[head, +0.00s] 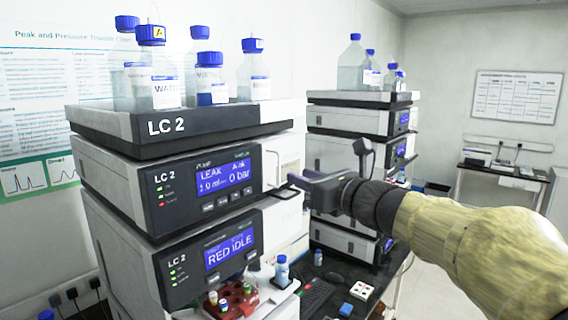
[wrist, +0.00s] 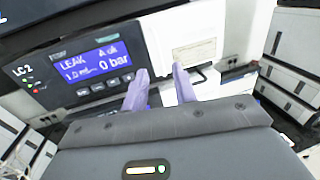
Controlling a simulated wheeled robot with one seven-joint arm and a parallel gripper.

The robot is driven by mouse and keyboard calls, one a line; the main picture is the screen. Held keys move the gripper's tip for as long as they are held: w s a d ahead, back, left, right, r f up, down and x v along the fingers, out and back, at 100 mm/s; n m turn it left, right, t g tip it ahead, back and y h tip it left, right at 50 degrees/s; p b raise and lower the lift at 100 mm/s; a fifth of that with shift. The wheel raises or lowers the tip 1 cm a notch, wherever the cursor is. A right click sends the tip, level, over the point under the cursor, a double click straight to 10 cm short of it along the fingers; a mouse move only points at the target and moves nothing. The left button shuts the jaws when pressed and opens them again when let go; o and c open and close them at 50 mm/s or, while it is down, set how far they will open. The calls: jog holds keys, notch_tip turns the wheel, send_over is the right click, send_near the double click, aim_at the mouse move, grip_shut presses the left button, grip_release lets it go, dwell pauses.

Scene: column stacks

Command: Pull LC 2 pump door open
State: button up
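The LC 2 pump module (head: 212,188) is the upper unit of the left stack, with a lit blue screen reading LEAK and 0 bar. Its pale door panel (head: 287,152) is right of the screen and looks closed, with a slim handle (head: 271,170) at its left side. The door also shows in the wrist view with a small label (wrist: 193,50). My gripper (head: 292,180) is in front of the door's lower part. In the wrist view its two purple fingers (wrist: 160,82) are apart, just in front of the module. I cannot tell whether they touch the handle.
Solvent bottles (head: 160,85) with blue caps stand in the tray (head: 100,118) atop this stack. Another module (head: 215,262) sits below the pump. A second stack (head: 340,152) stands behind my gripper. A red vial rack (head: 232,300) and small bottles are on the bench below.

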aim_at(283, 170)
jog(key=p+x, duration=0.2)
jog(key=x, duration=0.5)
grip_shut()
